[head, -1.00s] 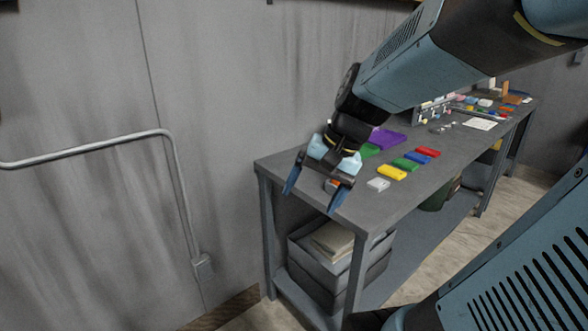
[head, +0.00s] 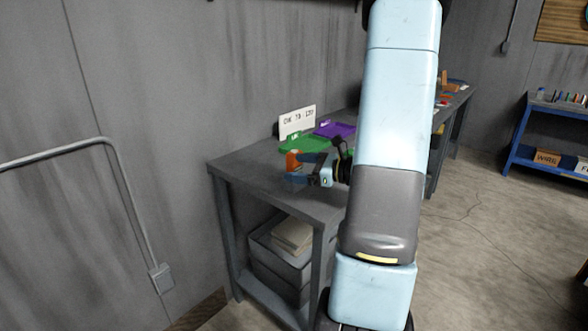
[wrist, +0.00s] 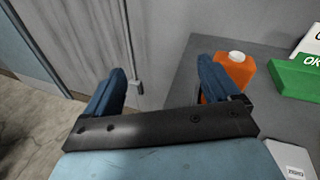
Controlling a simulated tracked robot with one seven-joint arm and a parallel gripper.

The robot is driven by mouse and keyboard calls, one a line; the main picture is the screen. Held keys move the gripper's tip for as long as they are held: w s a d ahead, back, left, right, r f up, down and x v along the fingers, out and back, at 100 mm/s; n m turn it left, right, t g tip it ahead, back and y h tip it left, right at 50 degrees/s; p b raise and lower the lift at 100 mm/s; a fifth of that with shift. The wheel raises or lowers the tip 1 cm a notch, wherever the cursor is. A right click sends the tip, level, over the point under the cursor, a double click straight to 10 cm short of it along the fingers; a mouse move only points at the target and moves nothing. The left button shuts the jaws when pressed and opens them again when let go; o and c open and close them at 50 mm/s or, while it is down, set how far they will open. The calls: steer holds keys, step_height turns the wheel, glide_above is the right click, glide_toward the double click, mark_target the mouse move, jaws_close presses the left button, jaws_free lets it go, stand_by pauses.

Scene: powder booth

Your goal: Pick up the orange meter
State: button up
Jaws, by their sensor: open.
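The orange meter (head: 293,161) stands on the near left end of the grey workbench (head: 246,163). In the wrist view it appears as an orange body (wrist: 238,72) with a small white round piece on top. My gripper (head: 301,169) is open and low over the bench beside the meter. In the wrist view my gripper (wrist: 161,75) has its blue fingers spread with nothing between them. The meter is just right of the right finger, which hides part of its left side. I cannot tell whether they touch.
A green tray (head: 300,144), a purple tray (head: 334,130) and a white sign (head: 297,121) are at the bench's back. A white labelled block (wrist: 291,160) lies right of my gripper in the wrist view. A grey bin (head: 280,256) is on the lower shelf.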

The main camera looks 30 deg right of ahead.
mark_target(290, 157)
steer(key=d+f+m+t+h, duration=0.1)
steer(key=d+m, duration=0.1)
steer(key=d, duration=0.1)
steer(key=d+f+m+t+h, duration=0.1)
steer(key=d, duration=0.2)
steer(key=d+f+m+t+h, duration=0.1)
steer(key=d+f+m+h, duration=0.1)
steer(key=shift+w+d+m+t, duration=0.15)
steer(key=shift+d+m+t, duration=0.15)
steer(key=shift+d, duration=0.1)
steer(key=shift+w+d, duration=0.15)
steer(key=x, duration=0.7)
steer(key=shift+w, duration=0.2)
steer(key=shift+a+r+x, duration=0.1)
steer(key=shift+x, duration=1.45)
steer(key=shift+a+r+x, duration=0.1)
steer(key=shift+x, duration=1.4)
steer(key=shift+s, duration=0.1)
steer(key=c, duration=1.2)
steer(key=shift+o, duration=0.2)
steer(key=shift+r, duration=0.1)
